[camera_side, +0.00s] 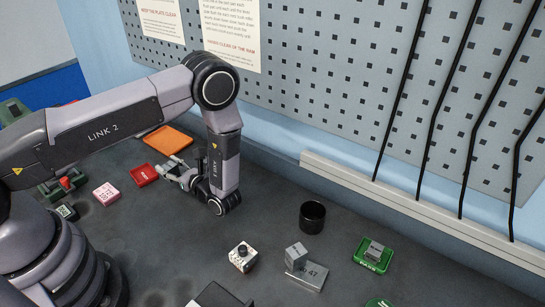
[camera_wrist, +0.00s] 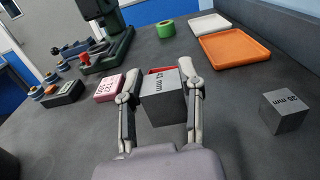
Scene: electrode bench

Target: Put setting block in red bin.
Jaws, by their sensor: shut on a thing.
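My gripper (camera_wrist: 165,90) is shut on a grey setting block (camera_wrist: 163,108) marked with a size in mm, one finger on each side. The red bin (camera_wrist: 160,70) shows just beyond the block's upper edge, mostly hidden by it. In the side view the red bin (camera_side: 143,175) lies on the bench left of my gripper (camera_side: 175,172), a short way from the fingers. The held block is too small and covered to make out there. I cannot tell how high the block is above the bench.
An orange tray (camera_wrist: 235,50) and a white tray (camera_wrist: 209,24) lie beyond. A second grey block (camera_wrist: 285,109) sits to the right in the wrist view. A pink block (camera_wrist: 109,86) is left of the fingers. A black cup (camera_side: 312,217) and a green tray (camera_side: 372,262) stand farther right.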

